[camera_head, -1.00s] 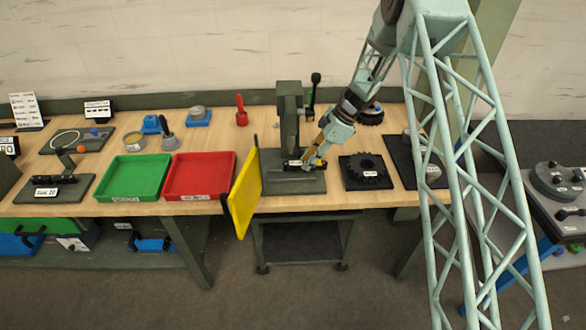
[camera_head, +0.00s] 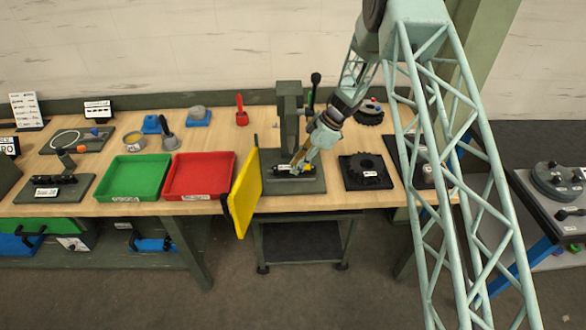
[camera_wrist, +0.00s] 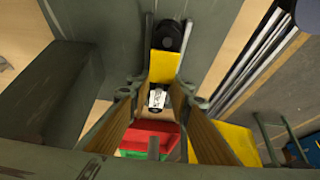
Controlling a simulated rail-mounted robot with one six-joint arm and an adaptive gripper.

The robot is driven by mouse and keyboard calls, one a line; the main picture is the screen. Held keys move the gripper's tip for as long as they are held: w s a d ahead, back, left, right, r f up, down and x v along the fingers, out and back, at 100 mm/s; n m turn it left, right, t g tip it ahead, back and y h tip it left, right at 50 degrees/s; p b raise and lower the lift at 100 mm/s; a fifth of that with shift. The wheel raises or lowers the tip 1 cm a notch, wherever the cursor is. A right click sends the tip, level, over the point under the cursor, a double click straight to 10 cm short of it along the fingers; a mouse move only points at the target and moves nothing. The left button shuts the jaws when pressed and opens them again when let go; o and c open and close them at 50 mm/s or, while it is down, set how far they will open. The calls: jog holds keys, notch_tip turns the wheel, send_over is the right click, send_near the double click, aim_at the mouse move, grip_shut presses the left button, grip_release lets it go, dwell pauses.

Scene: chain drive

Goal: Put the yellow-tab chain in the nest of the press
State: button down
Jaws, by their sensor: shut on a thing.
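The press (camera_head: 290,115) stands on the bench, with a dark base plate (camera_head: 305,187) in front of its column. My gripper (camera_head: 297,168) points down over the base at the nest. It is shut on the yellow-tab chain, which shows in the wrist view as a yellow tab (camera_wrist: 163,68) and a black rounded end (camera_wrist: 167,36) between two rails. A small white label (camera_wrist: 157,98) shows between the fingertips (camera_wrist: 160,94). The nest is largely hidden by the gripper and chain; whether the chain rests in it I cannot tell.
A yellow panel (camera_head: 243,195) stands at the left of the press base. Red (camera_head: 198,195) and green (camera_head: 138,197) trays lie farther left. A dark plate with a sprocket (camera_head: 366,172) is to the right. The press lever (camera_head: 315,80) rises behind my gripper.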

jog(key=shift+a+f, duration=0.7)
jog(key=shift+a, duration=0.05)
jog(key=c, duration=2.4)
grip_release()
jog(key=shift+f, duration=0.1)
jog(key=shift+o, duration=0.2)
jog(key=shift+v, duration=1.75)
jog(key=d, duration=0.7)
jog(key=w+d, duration=0.1)
jog(key=d, duration=0.3)
jog(key=shift+d+f+b, duration=0.1)
jog(key=shift+d+b, duration=0.25)
jog(key=shift+d, duration=0.05)
